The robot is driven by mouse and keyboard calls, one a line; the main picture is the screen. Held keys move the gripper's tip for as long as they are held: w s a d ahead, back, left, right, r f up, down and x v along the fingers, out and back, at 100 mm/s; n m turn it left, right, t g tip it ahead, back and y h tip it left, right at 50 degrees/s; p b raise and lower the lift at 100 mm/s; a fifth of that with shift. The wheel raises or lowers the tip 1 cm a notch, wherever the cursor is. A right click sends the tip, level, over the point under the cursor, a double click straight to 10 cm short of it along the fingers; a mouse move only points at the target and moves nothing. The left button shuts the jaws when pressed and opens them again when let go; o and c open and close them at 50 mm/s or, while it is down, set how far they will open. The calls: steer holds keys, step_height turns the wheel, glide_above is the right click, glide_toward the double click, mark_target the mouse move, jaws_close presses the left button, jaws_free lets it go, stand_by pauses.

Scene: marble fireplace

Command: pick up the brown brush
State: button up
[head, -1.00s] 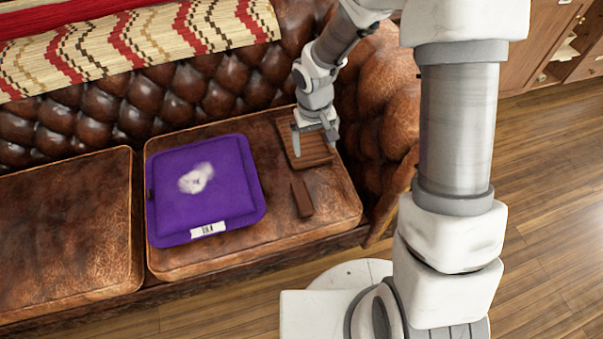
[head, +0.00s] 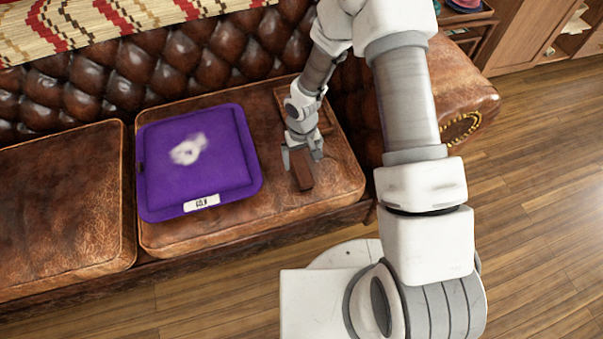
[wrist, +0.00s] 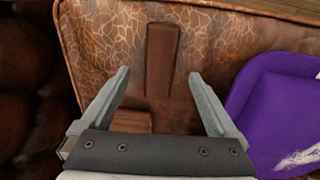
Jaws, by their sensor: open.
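The brown brush (head: 303,178), a small dark brown oblong block, lies on the right leather seat cushion. It also shows in the wrist view (wrist: 161,52), lying lengthwise away from my gripper. My gripper (head: 302,160) is open and empty, pointing down over the brush's far end. In the wrist view my gripper's fingers (wrist: 160,75) stand apart on either side of the brush's near end. I cannot tell how far above the cushion the fingertips are. My gripper hides part of the brush in the head view.
A purple cushion (head: 205,130) lies to the left of the brush. A slatted wooden tray (head: 284,94) lies behind my gripper, partly hidden by my arm. Its edge shows in the wrist view (wrist: 132,121). The tufted sofa back (head: 190,65) rises behind.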

mark_target(301, 168)
steer(key=shift+w+a+f+b, duration=0.1)
steer(key=shift+f+b, duration=0.55)
steer(key=shift+f, duration=0.9)
steer(key=shift+w+f+b, duration=0.1)
steer(key=shift+f+b, duration=0.5)
steer(key=shift+f, duration=0.95)
steer(key=shift+r, duration=0.1)
steer(key=shift+c, duration=0.3)
jaws_close()
